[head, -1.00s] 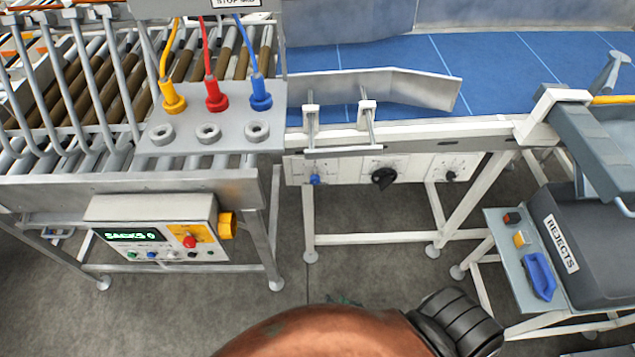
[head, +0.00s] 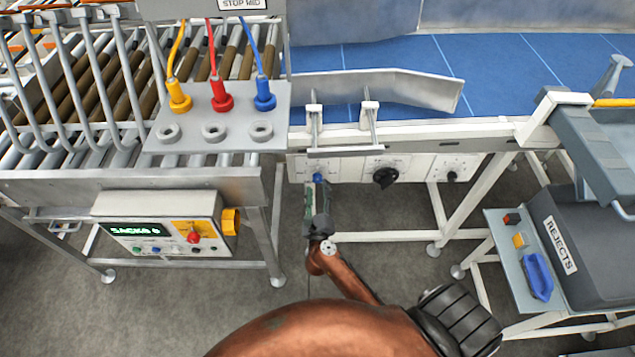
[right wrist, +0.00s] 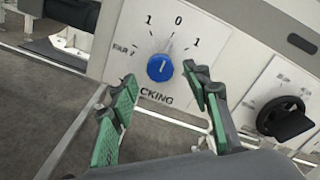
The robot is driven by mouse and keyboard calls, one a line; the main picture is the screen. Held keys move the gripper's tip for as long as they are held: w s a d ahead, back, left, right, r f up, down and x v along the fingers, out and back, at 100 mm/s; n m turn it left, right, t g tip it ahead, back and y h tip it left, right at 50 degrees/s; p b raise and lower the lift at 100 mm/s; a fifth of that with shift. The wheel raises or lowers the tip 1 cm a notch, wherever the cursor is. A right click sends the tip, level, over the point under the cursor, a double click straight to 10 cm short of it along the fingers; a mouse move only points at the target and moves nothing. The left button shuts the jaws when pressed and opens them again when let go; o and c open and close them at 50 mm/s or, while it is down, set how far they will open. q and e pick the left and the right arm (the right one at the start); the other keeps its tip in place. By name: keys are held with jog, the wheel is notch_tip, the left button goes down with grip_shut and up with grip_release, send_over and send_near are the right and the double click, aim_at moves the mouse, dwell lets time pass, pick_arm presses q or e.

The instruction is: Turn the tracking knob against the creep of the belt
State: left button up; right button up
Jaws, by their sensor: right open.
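The blue tracking knob (head: 318,178) sits on the white panel under the belt's side rail. In the right wrist view the knob (right wrist: 160,68) shows a white pointer line, below a scale marked 1 0 1 and above partly hidden lettering ending in "CKING". The blue belt (head: 400,62) runs behind the rail. My right gripper (head: 318,188) is just in front of the knob. In the right wrist view its green-padded fingers (right wrist: 162,92) are apart, with the knob beyond and between their tips; I see no contact. My left gripper is out of view.
A black knob (head: 385,178) and a smaller black knob (head: 452,176) sit right of the blue one. A control box (head: 160,228) with a green display hangs at left. A table leg (head: 438,205) and the rejects bin (head: 590,240) stand at right.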

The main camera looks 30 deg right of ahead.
aim_at(317, 181)
jog(key=x, duration=0.3)
jog(key=shift+w+d, duration=0.25)
jog(key=c, duration=1.2)
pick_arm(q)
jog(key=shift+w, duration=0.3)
pick_arm(e)
jog(key=shift+o, duration=0.2)
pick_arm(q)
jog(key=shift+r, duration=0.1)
